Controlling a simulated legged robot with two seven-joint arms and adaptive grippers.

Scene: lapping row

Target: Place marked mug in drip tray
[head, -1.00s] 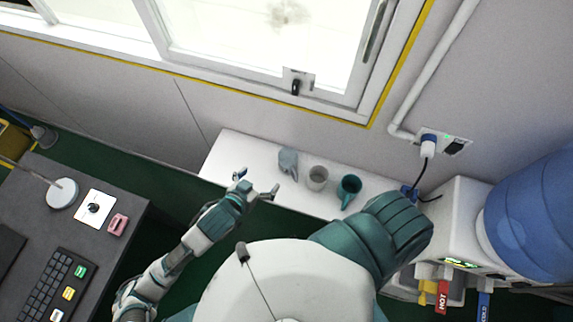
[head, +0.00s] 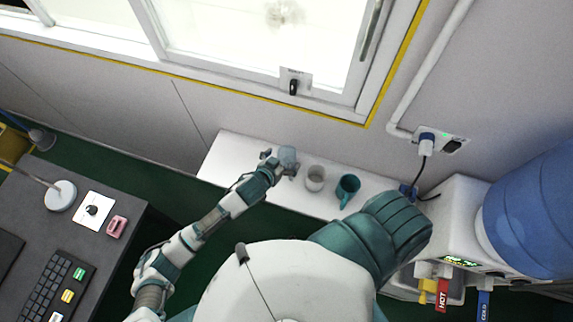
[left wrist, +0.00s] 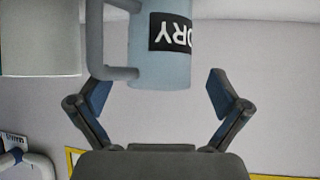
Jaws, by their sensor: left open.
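A light blue mug (head: 288,155) stands on the white ledge by the wall. In the left wrist view this mug (left wrist: 165,60) bears a black label with white letters like "ORY"; its handle is on the left. My left gripper (head: 280,163) is open at the mug. In the wrist view its two fingers are spread to either side of the mug's near end, the left one close to the handle. The drip tray (head: 402,287) sits under the taps of the water dispenser and is partly hidden by my body. My right gripper is not in view.
A grey-white mug (head: 315,178) and a teal mug (head: 348,188) stand to the right on the same ledge (head: 225,160). The water dispenser (head: 462,215) is at the right, with red and blue tags. A dark desk (head: 110,258) is at the left.

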